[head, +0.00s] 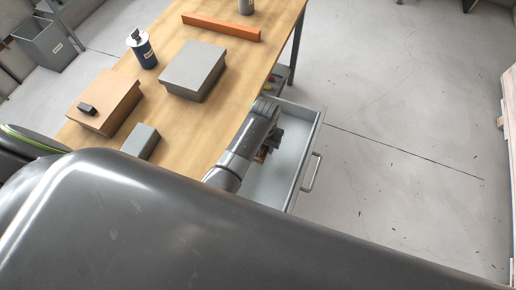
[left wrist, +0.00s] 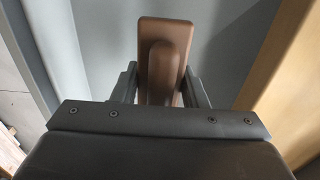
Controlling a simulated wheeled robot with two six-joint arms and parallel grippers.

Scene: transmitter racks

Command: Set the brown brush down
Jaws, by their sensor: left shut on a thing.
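The brown brush (left wrist: 162,52) is between the fingers of my left gripper (left wrist: 158,85) in the left wrist view. The gripper is shut on it. In the head view my left gripper (head: 266,150) is over the open grey drawer (head: 312,150) at the table's right side, and only a small brown bit of the brush shows beneath it. I cannot tell whether the brush touches the drawer floor. My right gripper is not in view.
The wooden table (head: 190,125) holds a grey box (head: 195,68), a tan box (head: 105,103) with a small black item, a small grey block (head: 141,140), a blue canister (head: 144,52) and an orange bar (head: 220,27). Floor right of the drawer is clear.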

